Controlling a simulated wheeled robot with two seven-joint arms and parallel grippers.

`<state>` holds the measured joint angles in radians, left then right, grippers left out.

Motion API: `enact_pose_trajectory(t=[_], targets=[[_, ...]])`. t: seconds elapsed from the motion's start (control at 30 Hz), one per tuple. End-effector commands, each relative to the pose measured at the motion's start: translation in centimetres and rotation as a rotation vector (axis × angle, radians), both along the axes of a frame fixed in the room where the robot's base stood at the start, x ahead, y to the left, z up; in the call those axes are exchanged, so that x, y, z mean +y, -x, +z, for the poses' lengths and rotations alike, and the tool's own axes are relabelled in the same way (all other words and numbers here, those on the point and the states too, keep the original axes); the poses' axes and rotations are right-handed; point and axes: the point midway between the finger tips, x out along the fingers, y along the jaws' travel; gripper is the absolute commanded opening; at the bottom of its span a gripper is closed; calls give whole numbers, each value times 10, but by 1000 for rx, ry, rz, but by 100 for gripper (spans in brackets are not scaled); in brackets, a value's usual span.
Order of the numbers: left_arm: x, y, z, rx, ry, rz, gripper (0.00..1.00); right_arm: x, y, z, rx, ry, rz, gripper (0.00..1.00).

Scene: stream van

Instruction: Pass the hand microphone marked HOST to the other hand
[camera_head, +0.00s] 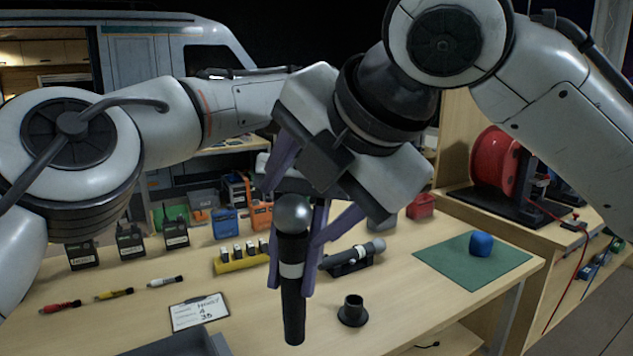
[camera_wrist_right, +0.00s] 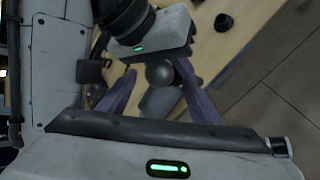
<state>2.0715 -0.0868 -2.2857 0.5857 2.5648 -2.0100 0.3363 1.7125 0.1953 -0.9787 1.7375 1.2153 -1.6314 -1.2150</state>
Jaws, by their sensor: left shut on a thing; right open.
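The hand microphone (camera_head: 293,305) has a silver ball head, a black body and a pale band; no wording on the band can be read. It hangs upright above the front of the table, head up. My left gripper (camera_head: 291,282), the lower one, is shut on its body around the band. My right gripper (camera_head: 294,212) comes from above right, with its open purple fingers on either side of the microphone's head. In the right wrist view the microphone's head (camera_wrist_right: 160,74) lies between the purple fingers; whether they touch it is unclear.
A second microphone (camera_head: 372,248) lies in a black cradle. A black round holder (camera_head: 353,312), a clipboard (camera_head: 199,313), a yellow rack (camera_head: 240,264), several markers and radios (camera_head: 130,242) stand on the table (camera_head: 440,300). A blue block (camera_head: 481,243) sits on a green mat (camera_head: 440,258).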

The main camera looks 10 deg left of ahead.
Motion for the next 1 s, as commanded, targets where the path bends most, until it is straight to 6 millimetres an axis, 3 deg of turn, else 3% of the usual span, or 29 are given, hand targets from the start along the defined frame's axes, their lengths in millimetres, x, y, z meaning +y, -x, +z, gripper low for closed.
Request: enact_pose_trajectory(t=[0.43,0.7,0.73,0.8,0.87,1.0], targets=[[0,0,1,-1,0,0,1,5,-7,-8,-1,-1,0,59],[0,0,1,-1,1,0,1,6,-6,-8,-1,-2,1,15],[0,0,1,0,1,-1,30,6,-7,-7,-3,-4,1,12],[0,0,1,0,1,-1,41,6,-7,-6,-3,-4,1,1],[0,0,1,0,1,-1,50,6,-6,-7,-3,-4,1,2],[0,0,0,0,0,-1,50,5,-6,-7,-3,-3,1,2]])
